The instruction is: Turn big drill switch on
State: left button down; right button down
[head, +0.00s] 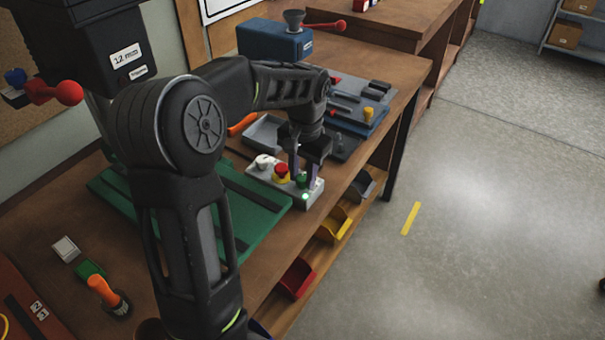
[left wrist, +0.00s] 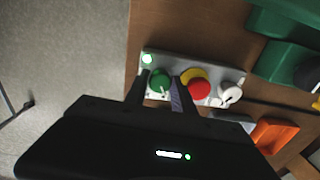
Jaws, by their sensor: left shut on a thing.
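A grey control box (head: 256,174) lies near the bench's front edge in the head view. It carries a green knob (head: 302,181), a red button on a yellow base (head: 281,174), a white knob (head: 263,161) and a glowing green lamp (head: 305,196). In the left wrist view, my left gripper (left wrist: 155,92) has its fingers on both sides of the green knob (left wrist: 160,79). It is shut on that knob. The lamp (left wrist: 147,59) also glows there. A black machine labelled 12 mm (head: 124,57), with red ball handles, stands at upper left. My right gripper is not in view.
A green slotted plate (head: 262,215) lies left of the control box. A grey tray (head: 262,130) and a blue machine (head: 275,42) are behind it. Coloured bins (head: 334,226) sit under the bench edge. The floor at right is clear.

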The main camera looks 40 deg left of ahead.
aim_at(304, 179)
pick_arm(q)
jog(key=shift+r, duration=0.1)
jog(key=c, duration=1.1)
grip_release()
jog(key=shift+o, duration=0.2)
jog(key=r, duration=0.7)
jog(key=shift+d+r+b, duration=0.2)
jog(key=shift+r+b, duration=0.15)
jog(key=shift+b, duration=0.05)
